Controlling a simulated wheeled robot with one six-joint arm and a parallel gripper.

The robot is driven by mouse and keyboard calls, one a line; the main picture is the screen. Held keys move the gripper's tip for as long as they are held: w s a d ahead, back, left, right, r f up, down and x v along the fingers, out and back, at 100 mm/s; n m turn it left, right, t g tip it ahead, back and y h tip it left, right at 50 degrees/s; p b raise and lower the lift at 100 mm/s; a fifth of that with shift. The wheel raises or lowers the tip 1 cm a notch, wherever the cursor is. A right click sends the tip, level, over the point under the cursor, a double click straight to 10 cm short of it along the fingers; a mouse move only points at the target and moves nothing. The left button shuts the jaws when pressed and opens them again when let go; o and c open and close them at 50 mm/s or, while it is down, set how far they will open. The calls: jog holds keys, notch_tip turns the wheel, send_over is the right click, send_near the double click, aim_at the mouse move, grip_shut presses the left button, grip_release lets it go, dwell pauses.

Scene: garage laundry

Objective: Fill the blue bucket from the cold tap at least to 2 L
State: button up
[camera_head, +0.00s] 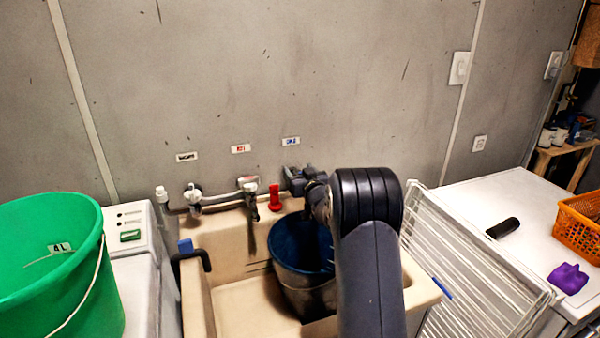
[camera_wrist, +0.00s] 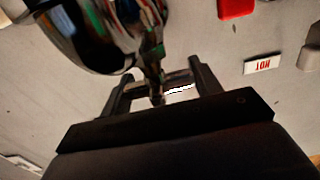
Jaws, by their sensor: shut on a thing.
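The blue bucket (camera_head: 302,250) stands upright in the beige sink (camera_head: 232,303), below the taps. Its inside is dark blue and I cannot make out a water level or a stream. The tap under the blue-lettered label (camera_head: 291,141) is mostly hidden by my gripper (camera_head: 303,182) and arm. In the wrist view, my gripper (camera_wrist: 160,88) has its fingers on either side of a slim dark metal part (camera_wrist: 155,70), which looks like the tap handle, and is shut on it. A shiny rounded tap body (camera_wrist: 98,32) is beside it.
The tap under the HOT label (camera_head: 241,149) is left of my gripper, with a red object (camera_head: 274,198) between. A green bucket (camera_head: 55,265) stands at left. A white drying rack (camera_head: 470,270) is close at right. An orange basket (camera_head: 578,228) is farther right.

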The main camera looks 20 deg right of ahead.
jog(key=shift+r+y+p, duration=0.15)
jog(key=shift+y+p, duration=0.15)
jog(key=shift+p, duration=0.2)
jog(key=shift+n+y+p, duration=0.3)
jog(key=shift+n+p, duration=0.05)
jog(key=shift+n, duration=0.05)
jog(key=shift+r+n+y+p, duration=0.1)
jog(key=shift+n+y+p, duration=0.5)
jog(key=shift+y+p, duration=0.2)
jog(key=shift+a+f+n+g+y+p, duration=0.1)
jog(key=shift+n+g+y+p, duration=0.1)
jog(key=shift+n+y+p, duration=0.35)
jog(key=shift+a+f+n+g+y+p, duration=0.1)
jog(key=shift+n+g+y+p, duration=0.15)
jog(key=shift+y, duration=0.6)
jog(key=o, duration=1)
jog(key=shift+c, duration=0.2)
